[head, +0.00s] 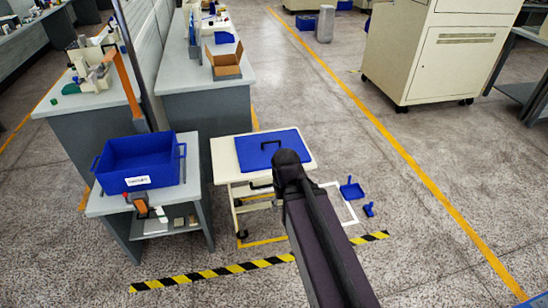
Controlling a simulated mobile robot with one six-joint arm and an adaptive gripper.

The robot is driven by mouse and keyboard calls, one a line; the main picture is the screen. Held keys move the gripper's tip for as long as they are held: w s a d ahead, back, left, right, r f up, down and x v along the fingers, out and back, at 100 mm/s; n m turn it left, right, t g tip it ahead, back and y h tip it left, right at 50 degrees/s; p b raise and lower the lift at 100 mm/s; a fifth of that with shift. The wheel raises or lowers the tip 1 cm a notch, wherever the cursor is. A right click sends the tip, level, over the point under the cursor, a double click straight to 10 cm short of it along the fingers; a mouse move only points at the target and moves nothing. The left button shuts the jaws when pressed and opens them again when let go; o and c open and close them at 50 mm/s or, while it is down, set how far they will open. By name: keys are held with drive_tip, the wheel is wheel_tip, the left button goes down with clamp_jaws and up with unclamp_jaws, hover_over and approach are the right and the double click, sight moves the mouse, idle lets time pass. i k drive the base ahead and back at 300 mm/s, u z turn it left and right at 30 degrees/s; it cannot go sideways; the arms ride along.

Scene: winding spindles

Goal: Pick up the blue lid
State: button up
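The blue lid (256,153) is a flat blue panel lying on the top of a small cream cart (226,165) in the middle of the head view. A thin dark handle shows on its upper face. My dark arm reaches up from the bottom of the view, and its rounded joint covers the lid's right front part. My gripper's fingers cannot be made out. A small dark shape sits at the cart's front edge, left of my arm; I cannot tell what it is.
A blue bin (140,165) with a white label stands on a grey table left of the cart. A blue dustpan (351,189) lies on the floor at right. An open cardboard box (227,68) is on the bench behind. Floor right of the cart is mostly clear.

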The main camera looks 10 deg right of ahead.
sight(255, 152)
drive_tip(key=k, duration=0.45)
drive_tip(key=z, duration=0.45)
drive_tip(key=i, duration=1.6)
drive_tip(key=u, duration=0.4)
